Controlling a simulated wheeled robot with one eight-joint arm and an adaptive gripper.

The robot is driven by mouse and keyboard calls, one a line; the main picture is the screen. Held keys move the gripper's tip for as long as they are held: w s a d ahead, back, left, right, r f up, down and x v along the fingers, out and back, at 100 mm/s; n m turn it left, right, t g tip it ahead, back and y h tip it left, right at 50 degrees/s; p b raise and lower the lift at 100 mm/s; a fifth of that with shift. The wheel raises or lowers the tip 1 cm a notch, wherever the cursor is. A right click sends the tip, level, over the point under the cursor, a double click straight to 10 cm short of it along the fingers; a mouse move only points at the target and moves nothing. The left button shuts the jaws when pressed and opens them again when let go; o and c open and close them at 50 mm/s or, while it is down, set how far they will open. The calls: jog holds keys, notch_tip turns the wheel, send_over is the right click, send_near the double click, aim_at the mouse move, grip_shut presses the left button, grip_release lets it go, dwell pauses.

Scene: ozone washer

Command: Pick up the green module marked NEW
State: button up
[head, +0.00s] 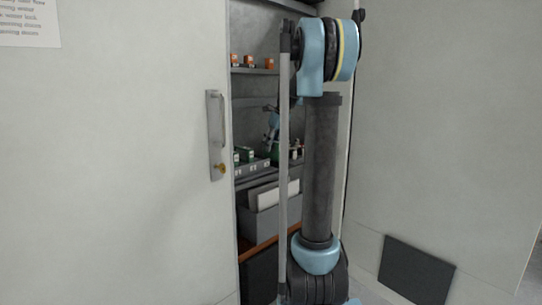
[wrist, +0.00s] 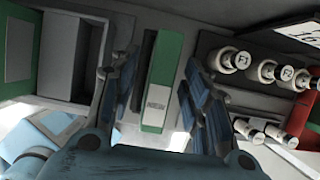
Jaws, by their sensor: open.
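In the wrist view, a green module (wrist: 165,60) with a pale label (wrist: 155,104) near its lower end lies between the two blue fingers of my gripper (wrist: 161,66). The small lettering on the label is hard to read. My gripper is open, with a finger on each side of the module and visible gaps, so it does not hold it. In the head view, my gripper (head: 271,121) is inside the cabinet above the middle shelf, partly hidden by my arm. The green module is hard to make out there.
White cylinders (wrist: 275,72) with labelled ends stand to the right in the wrist view; a grey bin (wrist: 75,45) is at left. In the head view, a sliding door (head: 120,150) bounds the opening on the left. Orange-topped items (head: 247,61) stand on the upper shelf.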

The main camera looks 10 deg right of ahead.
jog(key=shift+f, duration=0.2)
dwell(0.4)
grip_shut()
